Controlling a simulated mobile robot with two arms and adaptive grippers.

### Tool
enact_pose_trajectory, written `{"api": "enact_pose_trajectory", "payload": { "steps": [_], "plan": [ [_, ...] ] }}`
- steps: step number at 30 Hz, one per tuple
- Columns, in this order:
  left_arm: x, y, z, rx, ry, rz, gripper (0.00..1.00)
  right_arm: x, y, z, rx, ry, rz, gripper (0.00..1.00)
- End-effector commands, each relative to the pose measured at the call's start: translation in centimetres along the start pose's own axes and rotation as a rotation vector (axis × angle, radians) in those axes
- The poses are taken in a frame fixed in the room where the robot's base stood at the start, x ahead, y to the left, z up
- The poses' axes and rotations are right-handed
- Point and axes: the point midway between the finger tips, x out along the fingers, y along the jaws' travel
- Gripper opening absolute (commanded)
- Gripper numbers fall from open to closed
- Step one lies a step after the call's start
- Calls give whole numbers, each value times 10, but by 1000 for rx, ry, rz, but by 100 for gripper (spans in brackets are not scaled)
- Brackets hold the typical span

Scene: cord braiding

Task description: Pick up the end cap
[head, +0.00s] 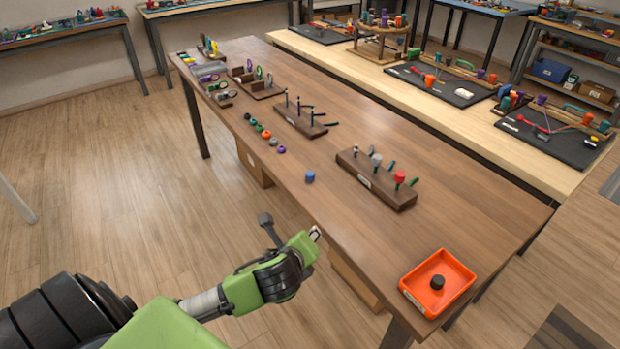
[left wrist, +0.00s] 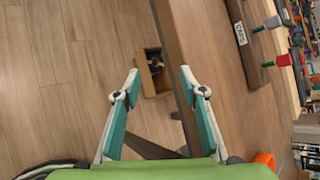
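Several items could be the end cap; I cannot tell which is meant. A short dark cylinder (head: 437,282) lies in the orange tray (head: 408,293) at the table's near right corner. A small blue cylinder (head: 310,176) stands on the table near its left edge. A red cap (head: 399,177) and a grey cap (head: 376,160) sit on the nearest wooden peg rack (head: 378,186). My left gripper (head: 315,234) is beside the table's left edge, apart from all of these. In the left wrist view it (left wrist: 158,82) is open and empty. My right gripper is out of view.
Small coloured pieces (head: 266,134) lie in a row along the table's left edge. More wooden racks (head: 300,121) stand farther back. A cardboard box (left wrist: 150,72) is below the table. The tabletop between the nearest rack and orange tray is clear.

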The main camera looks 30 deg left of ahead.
Motion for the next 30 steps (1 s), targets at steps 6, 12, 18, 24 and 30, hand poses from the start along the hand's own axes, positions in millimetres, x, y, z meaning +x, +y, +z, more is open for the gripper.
{"api": "enact_pose_trajectory", "payload": {
  "steps": [6,12,18,24,30],
  "plan": [
    [25,-44,72,573,-189,-84,38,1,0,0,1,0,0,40],
    [32,-59,98,787,-264,-90,38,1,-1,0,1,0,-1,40],
    [59,-64,105,797,-268,-88,38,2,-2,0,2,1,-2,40],
    [94,-71,112,795,-267,-88,38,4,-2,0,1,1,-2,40],
    [112,-74,115,796,-265,-90,38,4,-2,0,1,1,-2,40]
  ]
}}
